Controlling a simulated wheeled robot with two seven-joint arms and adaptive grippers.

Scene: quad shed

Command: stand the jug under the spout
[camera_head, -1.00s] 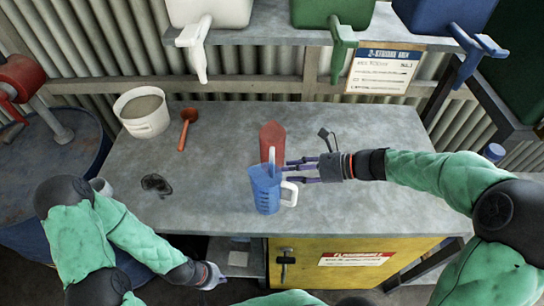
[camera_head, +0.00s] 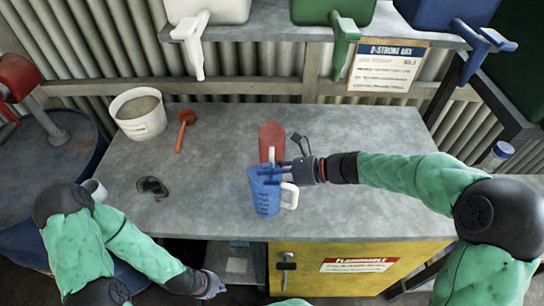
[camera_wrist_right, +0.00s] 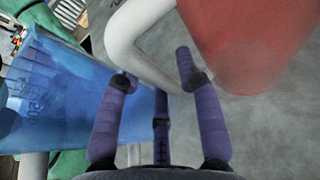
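A blue measuring jug (camera_head: 266,206) with a white handle stands upright on the grey bench, near its front edge. A red jug (camera_head: 271,136) stands just behind it, its white handle facing forward. White, green (camera_head: 340,48) and blue (camera_head: 478,52) spouts hang from containers above the back of the bench. My right gripper (camera_head: 268,174) reaches in from the right between the two jugs. In the right wrist view its fingers (camera_wrist_right: 156,66) are apart, close to the red jug's white handle (camera_wrist_right: 128,38); contact is unclear. My left gripper (camera_head: 211,287) is low before the bench, its fingers unclear.
A pale bucket (camera_head: 140,115), a red-brown scoop (camera_head: 184,128) and a dark coil (camera_head: 152,187) lie on the left of the bench (camera_head: 215,200). A sign (camera_head: 387,68) hangs behind. The bench's right side is clear. A blue drum (camera_head: 60,160) stands left.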

